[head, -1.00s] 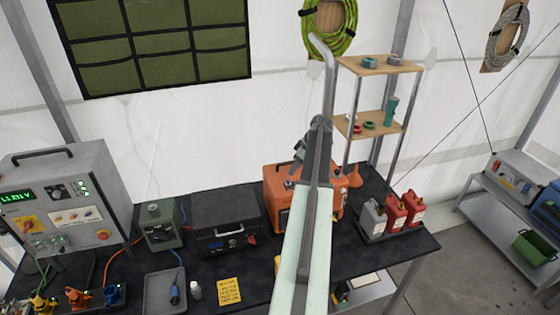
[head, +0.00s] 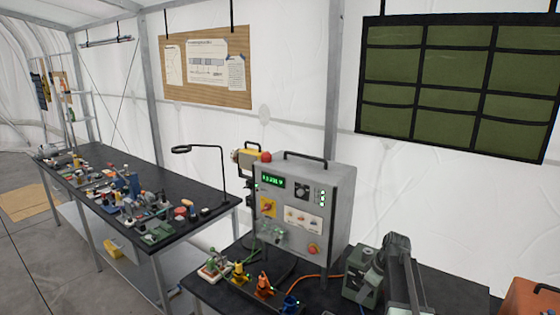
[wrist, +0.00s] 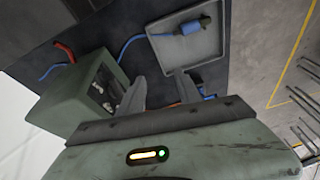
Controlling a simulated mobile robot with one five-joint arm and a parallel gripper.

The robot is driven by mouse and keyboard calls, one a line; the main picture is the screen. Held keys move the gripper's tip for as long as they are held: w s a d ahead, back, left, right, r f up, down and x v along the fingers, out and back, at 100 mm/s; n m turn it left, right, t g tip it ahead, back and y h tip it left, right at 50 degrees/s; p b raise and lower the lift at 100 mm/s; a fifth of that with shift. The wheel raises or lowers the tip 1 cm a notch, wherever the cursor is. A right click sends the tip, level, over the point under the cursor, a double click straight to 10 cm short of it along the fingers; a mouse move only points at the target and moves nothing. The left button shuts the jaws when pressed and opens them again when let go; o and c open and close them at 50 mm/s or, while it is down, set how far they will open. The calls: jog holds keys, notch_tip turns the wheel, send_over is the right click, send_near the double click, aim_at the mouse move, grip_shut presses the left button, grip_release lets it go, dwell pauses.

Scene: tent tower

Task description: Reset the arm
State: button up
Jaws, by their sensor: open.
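My gripper (wrist: 160,88) shows in the wrist view with its two dark fingers apart and nothing between them. It points down at a dark tabletop. A green box-shaped unit (wrist: 78,108) is close on the left of the fingers, and a grey tray (wrist: 205,66) with a blue-handled plug lies beyond them on the right. I cannot tell whether a finger touches either one. In the head view my arm (head: 402,275) rises at the lower right beside the green unit (head: 362,290); the fingertips cannot be made out there.
A grey control cabinet (head: 304,208) with a green display stands on the near bench. Several coloured connectors (head: 264,286) lie before it. A long bench (head: 178,230) crowded with small parts runs along the left. An orange case (head: 530,298) is at the right edge.

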jog(key=s+a+f+g+b, duration=0.1)
jog(key=s+a+f+b, duration=0.2)
jog(key=a, duration=0.6)
jog(key=s+a+f+b, duration=0.2)
jog(key=s+a+f, duration=0.15)
jog(key=a, duration=0.55)
jog(key=s+a+f+m+g+h, duration=0.1)
jog(key=s+f+m+h, duration=0.1)
jog(key=s+m, duration=0.6)
jog(key=shift+a+b, duration=0.2)
jog(key=shift+b, duration=0.1)
jog(key=shift+c, duration=0.5)
jog(key=shift+d, duration=0.1)
